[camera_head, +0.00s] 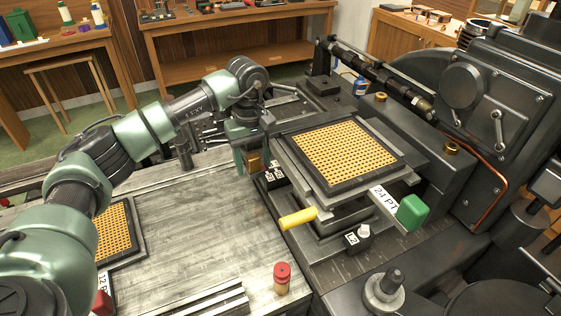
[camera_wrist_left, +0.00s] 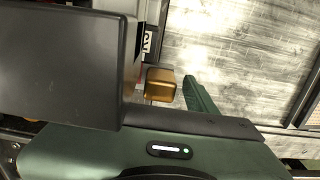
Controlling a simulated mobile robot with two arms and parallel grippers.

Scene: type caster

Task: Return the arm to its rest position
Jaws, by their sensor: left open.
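My left arm reaches in from the left in the head view. Its green gripper (camera_head: 250,165) points down at the left edge of the caster's dark block. The gripper is open, with a small brass block (camera_head: 254,161) close beside its fingers. In the left wrist view one green finger (camera_wrist_left: 200,103) stands right of the brass block (camera_wrist_left: 160,84), with a gap between them. The other finger is hidden there behind a large dark part. My right gripper is not in view.
The matrix case (camera_head: 345,152) with its gold grid sits on the machine, right of my gripper. A yellow handle (camera_head: 298,218) and green knob (camera_head: 411,212) stick out. Another gridded case (camera_head: 113,229) lies on the bench under my arm. The middle bench surface (camera_head: 200,220) is clear.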

